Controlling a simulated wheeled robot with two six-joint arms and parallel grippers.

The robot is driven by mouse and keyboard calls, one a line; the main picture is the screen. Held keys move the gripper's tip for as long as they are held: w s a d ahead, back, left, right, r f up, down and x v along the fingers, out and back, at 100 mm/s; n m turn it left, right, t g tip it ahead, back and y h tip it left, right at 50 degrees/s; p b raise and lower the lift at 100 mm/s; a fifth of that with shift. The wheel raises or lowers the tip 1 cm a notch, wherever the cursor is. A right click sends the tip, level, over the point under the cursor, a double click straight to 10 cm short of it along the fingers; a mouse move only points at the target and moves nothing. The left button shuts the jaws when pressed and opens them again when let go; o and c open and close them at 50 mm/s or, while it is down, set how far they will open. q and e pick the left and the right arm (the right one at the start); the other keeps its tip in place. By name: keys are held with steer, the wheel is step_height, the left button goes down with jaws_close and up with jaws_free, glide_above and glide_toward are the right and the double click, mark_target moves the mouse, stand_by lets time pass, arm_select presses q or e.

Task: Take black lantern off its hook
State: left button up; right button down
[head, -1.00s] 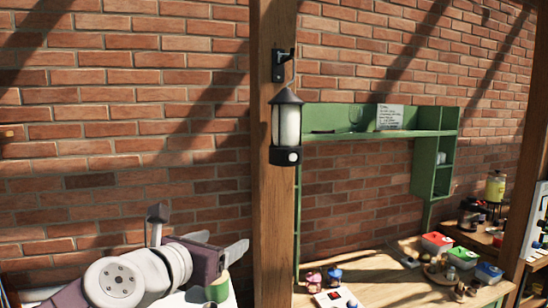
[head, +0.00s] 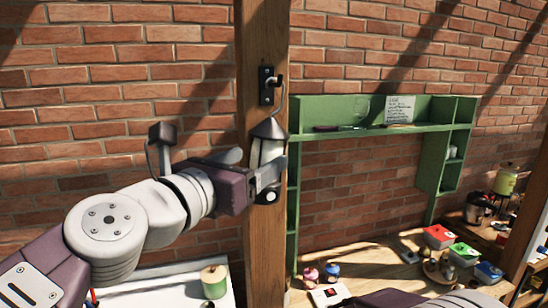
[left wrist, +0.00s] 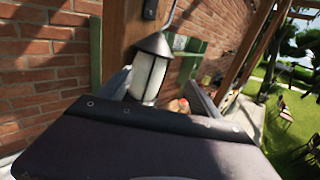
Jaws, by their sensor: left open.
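The black lantern (head: 267,131) with a pale glass body hangs by a thin wire from the black hook (head: 268,84) on the wooden post. In the left wrist view the lantern (left wrist: 150,72) stands upright between the fingers. My left gripper (head: 256,168) is open at the lantern's body, one finger on each side. Its near finger and palm hide part of the lantern in the head view. I cannot tell whether a finger touches the glass. My right gripper is not in view; a dark arm part of mine shows at the bottom edge.
The wooden post (head: 264,232) stands right behind the lantern, before a brick wall. A green shelf (head: 385,131) is to the right. Below it a wooden table holds small containers. A green pot (head: 214,282) stands on a white surface at lower left.

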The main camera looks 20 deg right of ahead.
mark_target(269, 152)
arm_select(q)
steer(key=x, duration=0.4)
steer(key=shift+w+a+f, duration=0.15)
steer(key=shift+f, duration=0.1)
steer(key=shift+w, duration=0.1)
steer(key=shift+w+d+r, duration=0.3)
steer(key=shift+w+d, duration=0.15)
steer(key=shift+d, duration=0.3)
steer(key=shift+x, duration=0.85)
steer(key=shift+w+d+f, duration=0.1)
steer(key=shift+w+f, duration=0.15)
steer(key=shift+s+r, duration=0.1)
steer(key=shift+s, duration=0.1)
steer(key=c, duration=1.2)
jaws_close()
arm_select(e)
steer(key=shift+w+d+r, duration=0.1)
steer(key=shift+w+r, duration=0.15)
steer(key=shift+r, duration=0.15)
arm_select(q)
steer(key=shift+w+r+p, duration=0.1)
steer(key=shift+p, duration=0.2)
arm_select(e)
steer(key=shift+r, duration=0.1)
